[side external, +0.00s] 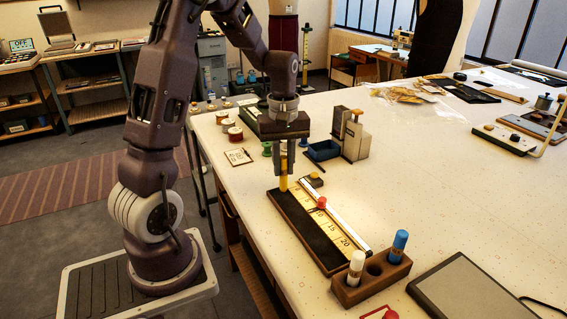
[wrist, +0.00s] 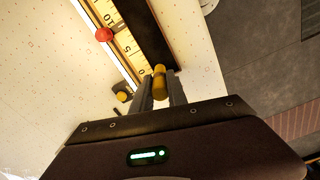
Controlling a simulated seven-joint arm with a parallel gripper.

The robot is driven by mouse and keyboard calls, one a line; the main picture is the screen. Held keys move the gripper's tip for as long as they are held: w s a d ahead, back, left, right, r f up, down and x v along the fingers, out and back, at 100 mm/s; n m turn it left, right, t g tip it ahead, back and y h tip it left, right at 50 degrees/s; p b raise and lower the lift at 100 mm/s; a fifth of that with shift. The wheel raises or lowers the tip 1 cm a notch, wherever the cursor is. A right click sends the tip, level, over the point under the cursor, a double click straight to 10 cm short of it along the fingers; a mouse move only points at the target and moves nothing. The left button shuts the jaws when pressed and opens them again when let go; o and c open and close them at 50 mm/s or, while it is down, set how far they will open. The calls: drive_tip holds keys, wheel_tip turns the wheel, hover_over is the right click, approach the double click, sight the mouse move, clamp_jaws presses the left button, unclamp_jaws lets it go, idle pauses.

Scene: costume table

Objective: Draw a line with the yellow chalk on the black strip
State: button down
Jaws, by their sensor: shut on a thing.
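My gripper (side external: 284,172) is shut on the yellow chalk (side external: 284,183) and holds it about upright over the far end of the black strip (side external: 308,236). The chalk (wrist: 159,82) also shows between the fingers (wrist: 161,92) in the wrist view, at the near end of the strip (wrist: 148,32). I cannot tell whether the chalk tip touches the strip. The strip lies in a wooden-edged board beside a yellow ruler (side external: 333,226) with black numbers. I see no yellow line on the visible strip.
A red knob (side external: 321,202) sits on the ruler. A wooden block (side external: 371,283) at the board's near end holds a white stick (side external: 356,267) and a blue stick (side external: 398,246). A dark tablet (side external: 470,290) lies to its right. A blue tray (side external: 323,150) stands behind.

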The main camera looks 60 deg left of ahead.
drive_tip(key=shift+f, duration=0.2)
drive_tip(key=shift+d, duration=1)
drive_tip(key=shift+d, duration=1)
drive_tip(key=shift+d, duration=0.1)
drive_tip(key=shift+d, duration=0.95)
drive_tip(key=shift+d+f, duration=0.1)
drive_tip(key=shift+d, duration=0.85)
